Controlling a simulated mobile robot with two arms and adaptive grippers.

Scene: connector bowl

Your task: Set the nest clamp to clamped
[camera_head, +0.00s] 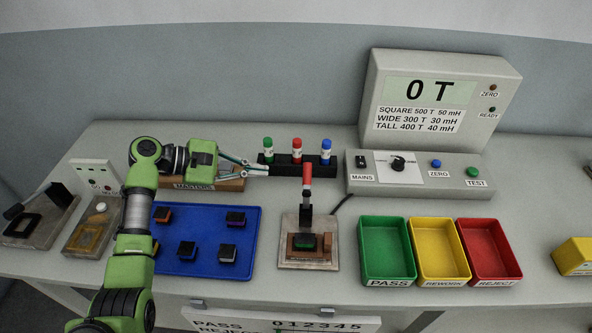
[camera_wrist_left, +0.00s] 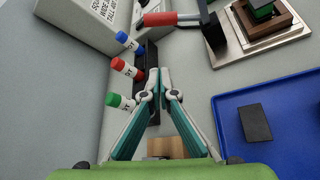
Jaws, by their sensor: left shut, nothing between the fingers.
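The nest clamp has a red handle (camera_head: 307,173) that stands upright above a metal base plate (camera_head: 290,262). A brown nest (camera_head: 325,252) on the plate holds a dark block with a green part (camera_head: 306,241). In the left wrist view the red handle (camera_wrist_left: 172,19) lies across the top, beyond my fingertips. My left gripper (camera_head: 265,170) is shut and empty, left of the handle and apart from it, near the front of the black marker rack. Its fingertips (camera_wrist_left: 160,74) meet in the left wrist view. My right gripper is not in view.
The black rack (camera_head: 318,165) holds green, red and blue markers close to my left fingers. A blue tray (camera_head: 255,215) with several dark blocks lies left of the clamp. Green (camera_head: 362,235), yellow and red bins stand right. A control box (camera_head: 450,183) is behind them.

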